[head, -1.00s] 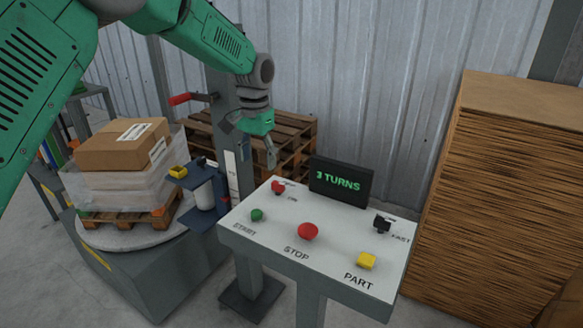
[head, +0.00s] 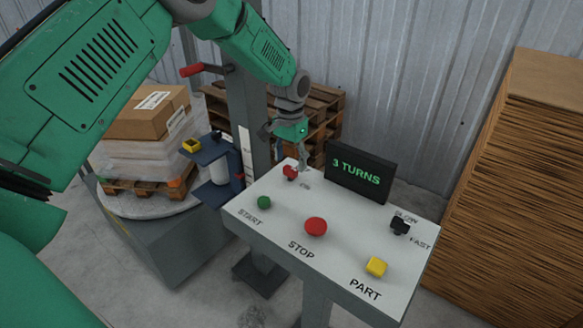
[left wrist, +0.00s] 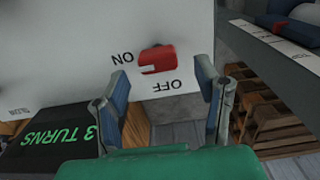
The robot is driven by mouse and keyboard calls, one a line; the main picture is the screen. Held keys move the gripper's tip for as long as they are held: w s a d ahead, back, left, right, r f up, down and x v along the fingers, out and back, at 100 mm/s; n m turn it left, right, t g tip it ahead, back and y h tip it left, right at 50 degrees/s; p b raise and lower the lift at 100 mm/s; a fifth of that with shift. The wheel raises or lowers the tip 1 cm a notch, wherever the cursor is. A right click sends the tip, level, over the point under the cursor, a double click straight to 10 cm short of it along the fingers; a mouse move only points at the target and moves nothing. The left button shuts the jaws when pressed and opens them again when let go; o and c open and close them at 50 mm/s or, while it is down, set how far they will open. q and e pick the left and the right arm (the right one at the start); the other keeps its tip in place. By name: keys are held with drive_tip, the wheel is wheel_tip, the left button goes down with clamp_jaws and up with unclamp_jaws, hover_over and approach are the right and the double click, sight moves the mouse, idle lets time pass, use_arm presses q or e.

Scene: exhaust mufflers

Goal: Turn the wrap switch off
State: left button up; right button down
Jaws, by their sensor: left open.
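The wrap switch (head: 290,172) is a small red knob at the far left of the white panel (head: 268,234). In the left wrist view the red switch (left wrist: 158,60) lies between the labels ON and OFF, and a white mark on it is on the ON side. My left gripper (head: 302,162) is at the panel's far edge, close beside the switch. In the left wrist view its open fingers (left wrist: 162,80) stand on either side of the switch in the picture, with nothing between them. I cannot tell whether they touch it. My right gripper is not in view.
The panel also has a green START button (head: 264,202), a red STOP button (head: 316,226), a yellow PART button (head: 376,267) and a black speed switch (head: 400,227). A display (head: 357,172) reads 3 TURNS behind it. A wrapped pallet load (head: 140,160) stands left.

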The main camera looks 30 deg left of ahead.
sight(290, 167)
use_arm(q)
wheel_tip(290, 167, down, 2)
drive_tip(key=shift+s+f, duration=0.1)
drive_tip(key=shift+s, duration=0.05)
drive_tip(key=shift+f, duration=0.55)
drive_tip(key=c, duration=1.2)
drive_tip(key=shift+o, duration=0.3)
